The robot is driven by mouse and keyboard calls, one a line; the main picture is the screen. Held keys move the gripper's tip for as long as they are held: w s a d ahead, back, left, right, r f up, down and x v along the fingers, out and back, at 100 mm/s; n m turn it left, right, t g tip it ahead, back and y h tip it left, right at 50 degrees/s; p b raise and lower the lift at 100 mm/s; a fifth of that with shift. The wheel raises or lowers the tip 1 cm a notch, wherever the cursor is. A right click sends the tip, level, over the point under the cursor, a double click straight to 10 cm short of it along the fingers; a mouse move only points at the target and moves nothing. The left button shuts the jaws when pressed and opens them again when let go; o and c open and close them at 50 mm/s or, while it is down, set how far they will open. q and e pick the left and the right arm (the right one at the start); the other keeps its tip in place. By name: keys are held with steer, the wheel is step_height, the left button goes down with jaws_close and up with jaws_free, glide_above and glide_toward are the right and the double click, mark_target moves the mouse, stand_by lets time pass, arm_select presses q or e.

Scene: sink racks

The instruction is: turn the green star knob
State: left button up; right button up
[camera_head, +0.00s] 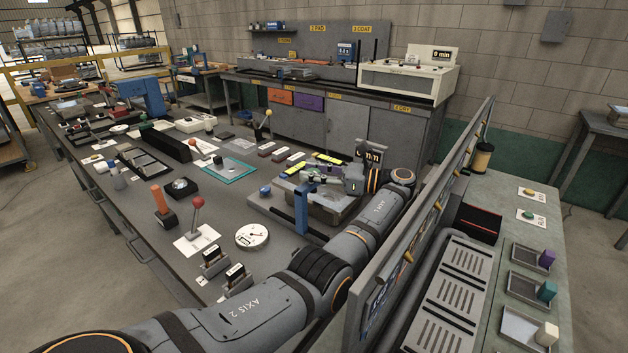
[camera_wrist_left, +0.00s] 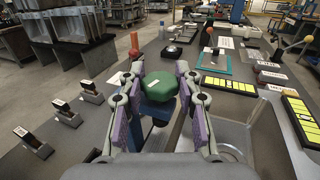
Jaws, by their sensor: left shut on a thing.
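The green star knob (camera_wrist_left: 161,87) sits in the middle of the left wrist view, with a small white label on its top. It sits over a blue post, which shows in the head view as a blue stand (camera_head: 301,208). My left gripper (camera_head: 312,178) is at the top of this stand. In the left wrist view its purple-padded fingers (camera_wrist_left: 160,88) lie on both sides of the knob, shut on it. The knob's underside and the contact faces are partly hidden. My right gripper is not in view.
A red-ball lever (camera_head: 197,203), a white dial (camera_head: 252,236) and small black-and-white blocks (camera_head: 236,276) are on the bench to the left. A tall panel (camera_head: 440,200) edges the right side.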

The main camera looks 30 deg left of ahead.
mark_target(314, 171)
arm_select(q)
steer(key=shift+f, duration=0.35)
steer(key=o, duration=1.2)
steer(key=shift+r, duration=0.15)
steer(key=shift+r, duration=0.1)
step_height(314, 171, up, 10)
steer(key=shift+f, duration=0.1)
